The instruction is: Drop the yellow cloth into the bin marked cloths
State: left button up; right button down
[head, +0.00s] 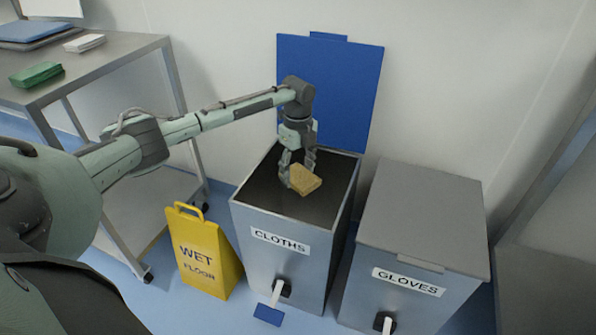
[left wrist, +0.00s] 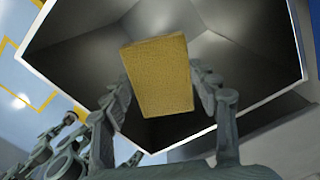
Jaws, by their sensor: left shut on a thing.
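The yellow cloth (head: 304,180) is a folded block. My left gripper (head: 298,174) is shut on it, above the open mouth of the bin marked CLOTHS (head: 280,262). The bin's blue lid (head: 345,95) stands raised at the back. In the left wrist view the cloth (left wrist: 158,75) sits between the two fingers (left wrist: 165,95), with the bin's rim (left wrist: 303,40) around it and the grey inside behind it. My right gripper is in neither view.
A closed bin marked GLOVES (head: 420,220) stands just right of the cloths bin. A yellow wet floor sign (head: 203,252) stands to its left. A metal cart (head: 105,65) at the left holds a green folded cloth (head: 36,74) and a white one (head: 84,43).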

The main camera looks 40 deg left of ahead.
aim_at(298, 175)
pick_arm(q)
jog(key=o, duration=1.2)
jog(key=shift+r, duration=0.1)
notch_tip(298, 175, up, 12)
jog(key=shift+f, duration=0.1)
